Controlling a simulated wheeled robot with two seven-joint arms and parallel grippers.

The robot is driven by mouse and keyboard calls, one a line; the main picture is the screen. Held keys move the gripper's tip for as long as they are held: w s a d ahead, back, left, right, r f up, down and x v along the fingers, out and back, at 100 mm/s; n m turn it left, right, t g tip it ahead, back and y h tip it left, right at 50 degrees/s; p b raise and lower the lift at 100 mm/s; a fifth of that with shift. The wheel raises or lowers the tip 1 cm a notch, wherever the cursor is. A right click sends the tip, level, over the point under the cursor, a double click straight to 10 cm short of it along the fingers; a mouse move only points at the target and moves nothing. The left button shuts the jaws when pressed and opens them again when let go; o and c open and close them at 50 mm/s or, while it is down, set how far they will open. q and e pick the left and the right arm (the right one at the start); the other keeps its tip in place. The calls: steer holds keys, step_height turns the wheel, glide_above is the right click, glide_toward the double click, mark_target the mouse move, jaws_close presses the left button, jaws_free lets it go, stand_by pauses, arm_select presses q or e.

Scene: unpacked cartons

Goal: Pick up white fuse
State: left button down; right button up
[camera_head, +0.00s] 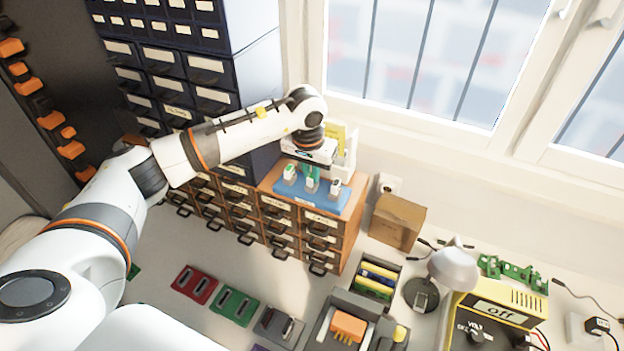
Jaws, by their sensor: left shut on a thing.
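A blue tray (322,200) lies on top of the small wooden drawer cabinet below the window. Three small white fuses stand in it: a left one (290,172), a middle one (311,186) and a right one (335,187). My left gripper (312,174) points down over the tray, its green fingers shut on the middle white fuse. That fuse's upper part is hidden by the fingers. It is still at the tray, and I cannot tell whether it is lifted off it. My right gripper is out of view.
A wooden drawer cabinet (325,225) bears the tray. Tall dark drawers (185,65) stand close behind my left arm. A cardboard box (397,220) is to the right. Red (195,284) and green (233,305) holders, a lamp (452,270) and a yellow power supply (495,315) crowd the front.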

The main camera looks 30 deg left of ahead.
arm_select(q)
steer(key=shift+r, duration=0.3)
step_height(320, 180, up, 10)
steer(key=b, duration=0.4)
steer(key=shift+f, duration=0.25)
